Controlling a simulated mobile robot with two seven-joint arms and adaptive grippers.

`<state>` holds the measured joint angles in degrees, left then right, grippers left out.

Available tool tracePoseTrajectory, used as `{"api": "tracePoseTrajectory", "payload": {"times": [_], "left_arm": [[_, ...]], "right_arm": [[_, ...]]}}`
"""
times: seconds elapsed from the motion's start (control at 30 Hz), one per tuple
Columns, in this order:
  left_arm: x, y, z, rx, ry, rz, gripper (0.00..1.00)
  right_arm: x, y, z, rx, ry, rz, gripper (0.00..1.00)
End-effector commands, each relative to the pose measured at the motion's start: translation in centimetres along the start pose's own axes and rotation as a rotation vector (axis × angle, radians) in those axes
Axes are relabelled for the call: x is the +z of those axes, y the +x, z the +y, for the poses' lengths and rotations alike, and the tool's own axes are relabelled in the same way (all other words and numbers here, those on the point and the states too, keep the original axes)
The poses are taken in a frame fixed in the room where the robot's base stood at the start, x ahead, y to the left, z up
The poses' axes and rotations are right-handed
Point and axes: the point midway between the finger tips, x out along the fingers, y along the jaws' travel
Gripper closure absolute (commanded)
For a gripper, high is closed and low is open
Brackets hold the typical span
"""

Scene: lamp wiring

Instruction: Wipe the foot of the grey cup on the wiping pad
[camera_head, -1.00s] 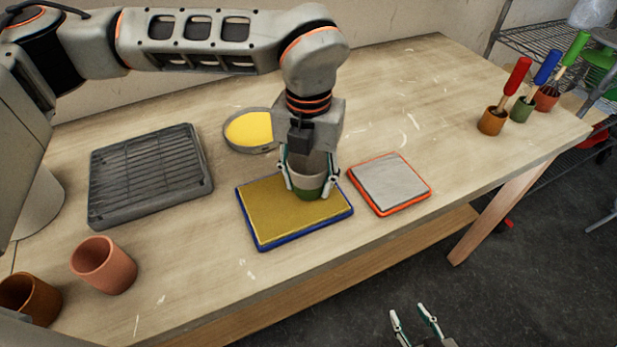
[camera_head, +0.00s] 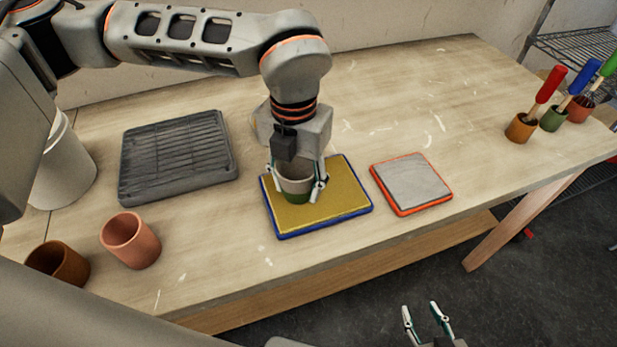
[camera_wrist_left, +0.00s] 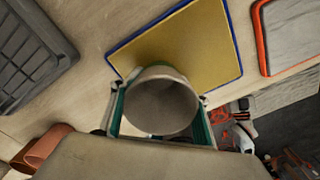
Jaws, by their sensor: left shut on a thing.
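The grey cup (camera_head: 296,180) has a green lower part and stands upright over the left part of a yellow pad with a blue border (camera_head: 340,201). Its foot appears to touch the pad, though exact contact is hard to tell. My left gripper (camera_head: 297,194) points down and is shut on the cup, one finger on each side. The left wrist view looks into the cup's open mouth (camera_wrist_left: 160,105), with the yellow pad (camera_wrist_left: 195,45) beyond it. My right gripper (camera_head: 426,318) is open and empty, low in front of the table.
A grey pad with an orange border (camera_head: 411,183) lies right of the yellow pad. A dark ribbed tray (camera_head: 178,157) lies left. A pink cup (camera_head: 131,240) and a brown cup (camera_head: 58,264) stand front left. Colored-handled tools in small pots (camera_head: 521,128) stand far right.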

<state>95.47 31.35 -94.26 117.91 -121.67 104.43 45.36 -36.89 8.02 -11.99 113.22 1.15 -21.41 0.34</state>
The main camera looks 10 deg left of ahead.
Motion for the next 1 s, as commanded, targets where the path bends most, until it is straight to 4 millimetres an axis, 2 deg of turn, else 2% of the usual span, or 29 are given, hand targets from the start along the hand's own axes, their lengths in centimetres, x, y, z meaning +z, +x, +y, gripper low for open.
{"api": "tracePoseTrajectory", "payload": {"times": [0.53,1.0], "left_arm": [[-0.7,0.0,0.6,0.003,0.0,0.005,0.82],[-0.6,-4.3,0.5,0.001,0.001,0.0,0.82]], "right_arm": [[-0.2,-0.1,0.0,0.0,-0.001,0.002,0.6],[-2.8,-1.1,0.6,0.006,-0.004,0.021,0.6]]}}
